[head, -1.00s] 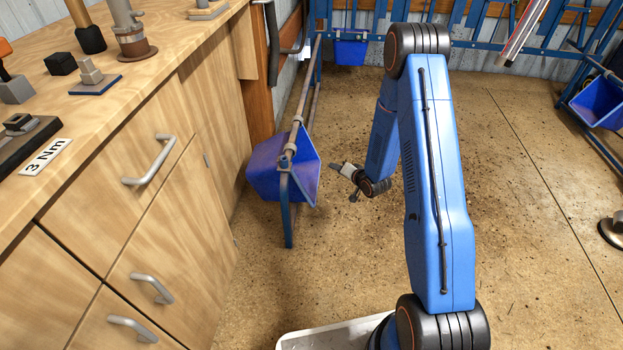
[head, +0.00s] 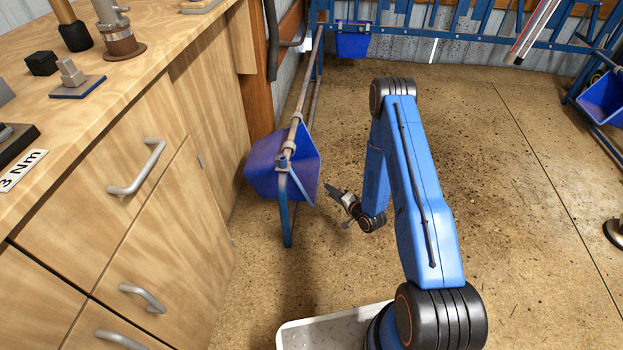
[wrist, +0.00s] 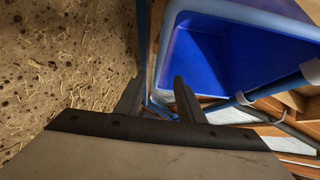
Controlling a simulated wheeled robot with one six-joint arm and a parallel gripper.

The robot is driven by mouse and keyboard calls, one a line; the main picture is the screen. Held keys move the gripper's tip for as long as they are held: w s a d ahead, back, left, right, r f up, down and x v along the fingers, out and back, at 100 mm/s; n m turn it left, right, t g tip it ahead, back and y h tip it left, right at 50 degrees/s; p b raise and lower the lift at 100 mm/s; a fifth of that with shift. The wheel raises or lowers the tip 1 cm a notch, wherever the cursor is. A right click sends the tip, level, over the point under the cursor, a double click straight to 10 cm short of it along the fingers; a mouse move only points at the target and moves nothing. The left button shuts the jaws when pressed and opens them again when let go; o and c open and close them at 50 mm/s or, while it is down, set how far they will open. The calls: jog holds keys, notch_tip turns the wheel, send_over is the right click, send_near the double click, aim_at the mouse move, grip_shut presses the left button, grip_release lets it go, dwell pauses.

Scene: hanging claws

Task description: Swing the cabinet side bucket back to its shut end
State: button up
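The cabinet side bucket (head: 283,170) is blue and hangs on a rail beside the wooden cabinet, its open mouth tilted toward my arm. In the wrist view the bucket (wrist: 235,60) fills the upper right, with its pale rim and empty inside showing. My gripper (head: 331,191) is just right of the bucket's rim in the head view. In the wrist view the two fingers of my gripper (wrist: 158,92) are apart, with nothing clearly held. A thin blue bar runs close beyond the fingertips. I cannot tell whether the fingers touch bar or rim.
The rail (head: 305,85) runs back along the cabinet (head: 165,225), with a blue post below the bucket. Another blue bucket (head: 353,42) hangs at the back wall, and one (head: 604,98) at the right.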

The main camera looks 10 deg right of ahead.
aim_at(312, 178)
jog(key=x, duration=1.6)
jog(key=shift+w+f, duration=0.1)
jog(key=shift+w, duration=0.05)
jog(key=shift+c, duration=0.3)
grip_shut()
